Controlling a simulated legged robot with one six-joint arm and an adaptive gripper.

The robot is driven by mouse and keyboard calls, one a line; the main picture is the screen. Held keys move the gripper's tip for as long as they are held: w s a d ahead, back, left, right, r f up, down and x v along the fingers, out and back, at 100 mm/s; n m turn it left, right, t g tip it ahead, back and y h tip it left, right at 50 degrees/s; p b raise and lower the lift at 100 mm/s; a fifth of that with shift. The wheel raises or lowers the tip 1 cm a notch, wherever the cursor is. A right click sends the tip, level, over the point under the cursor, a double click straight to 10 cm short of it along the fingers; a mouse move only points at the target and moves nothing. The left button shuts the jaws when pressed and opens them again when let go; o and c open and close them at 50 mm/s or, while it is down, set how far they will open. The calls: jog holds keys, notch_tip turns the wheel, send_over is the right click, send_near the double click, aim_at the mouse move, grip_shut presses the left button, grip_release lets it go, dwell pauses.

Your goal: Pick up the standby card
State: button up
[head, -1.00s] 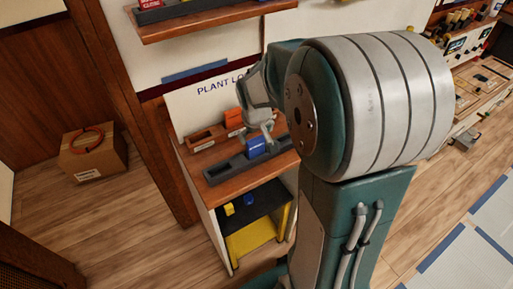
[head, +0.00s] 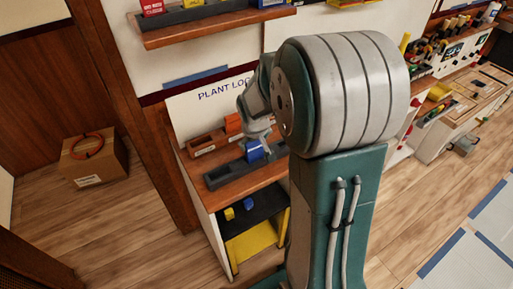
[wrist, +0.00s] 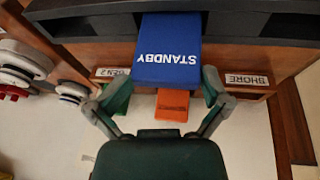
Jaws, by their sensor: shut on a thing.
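The standby card is a blue block with white STANDBY lettering (wrist: 168,52), upside down in the wrist view. In the head view the blue card (head: 254,151) is at the dark slotted holder (head: 222,177) on the wooden counter. My gripper (wrist: 163,92) has its two fingers on either side of the card's near end and is shut on it. In the head view my gripper (head: 256,138) comes down on the card from above. The card's lower edge is hidden, so I cannot tell whether it sits in the slot or just above.
An orange block (wrist: 172,104) stands close behind the card, beside GEN 2 (wrist: 112,72) and SHORE (wrist: 247,80) labels. A shelf (head: 215,28) with more cards hangs above. A cardboard box (head: 95,160) sits on the floor at left.

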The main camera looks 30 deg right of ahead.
jog(key=shift+s+a+f+g, duration=0.3)
jog(key=shift+s+f+g, duration=0.1)
jog(key=shift+s+f, duration=0.25)
jog(key=shift+c, duration=0.5)
notch_tip(320, 180, up, 2)
jog(key=shift+w+r, duration=0.1)
jog(key=shift+w, duration=0.05)
jog(key=shift+c, duration=0.5)
jog(key=shift+s+r, duration=0.85)
jog(key=shift+r, duration=0.2)
grip_shut()
jog(key=s+r, duration=0.8)
jog(key=s, duration=0.4)
jog(key=shift+d, duration=0.3)
jog(key=shift+s, duration=0.1)
jog(key=o, duration=0.6)
grip_release()
jog(key=shift+o, duration=0.2)
